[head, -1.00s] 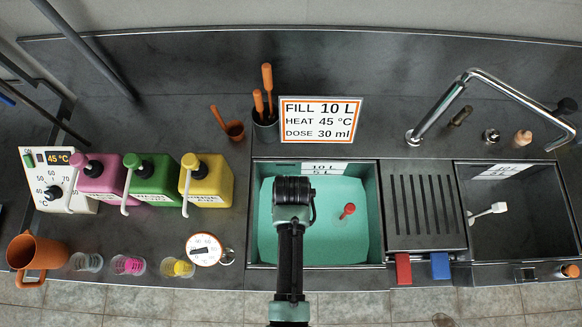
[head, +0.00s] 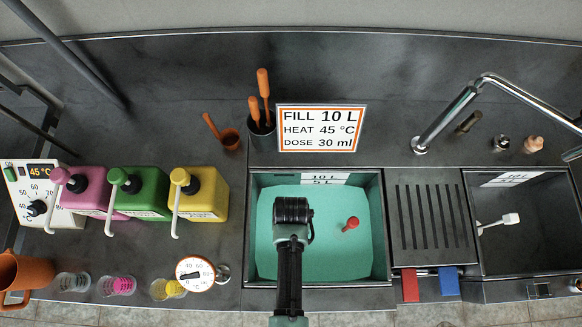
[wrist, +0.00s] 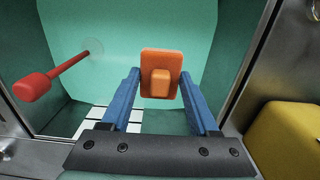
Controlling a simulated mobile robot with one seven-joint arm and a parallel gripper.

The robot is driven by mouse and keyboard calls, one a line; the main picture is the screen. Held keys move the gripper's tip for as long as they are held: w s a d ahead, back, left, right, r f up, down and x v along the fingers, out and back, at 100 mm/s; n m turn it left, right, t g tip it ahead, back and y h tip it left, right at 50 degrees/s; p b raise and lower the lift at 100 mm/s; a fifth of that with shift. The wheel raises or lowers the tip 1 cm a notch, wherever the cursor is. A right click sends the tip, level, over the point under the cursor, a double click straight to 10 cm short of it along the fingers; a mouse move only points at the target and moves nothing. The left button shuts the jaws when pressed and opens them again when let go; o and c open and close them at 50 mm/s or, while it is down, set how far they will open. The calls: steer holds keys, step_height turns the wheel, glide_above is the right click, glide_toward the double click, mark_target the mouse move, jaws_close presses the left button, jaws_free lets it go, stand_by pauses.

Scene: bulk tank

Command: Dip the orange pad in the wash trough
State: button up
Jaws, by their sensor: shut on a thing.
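The wash trough (head: 381,230) is a square basin holding teal liquid, at the middle of the head view. My arm reaches over it, and its wrist hides my fingers there. In the wrist view my gripper (wrist: 160,84) has its two blue fingers shut on the orange pad (wrist: 160,58). The pad is a flat orange rectangle with a raised block, over the teal liquid. I cannot tell whether the pad touches the liquid. A red-handled stick (head: 351,223) stands in the liquid; it also shows in the wrist view (wrist: 37,85), left of the pad.
Magenta (head: 86,193), green (head: 142,195) and yellow (head: 199,198) pump bottles stand left of the trough. A red pad (head: 410,286) and a blue pad (head: 449,282) hang at the front edge.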

step_height(320, 180, down, 12)
steer(key=b, duration=1.1)
steer(key=shift+f+b, duration=0.15)
steer(key=shift+b, duration=0.15)
steer(key=shift+f+b, duration=0.55)
steer(key=shift+f, duration=0.45)
steer(key=shift+r, duration=0.15)
step_height(320, 180, up, 19)
steer(key=p, duration=1.9)
steer(key=shift+f, duration=0.3)
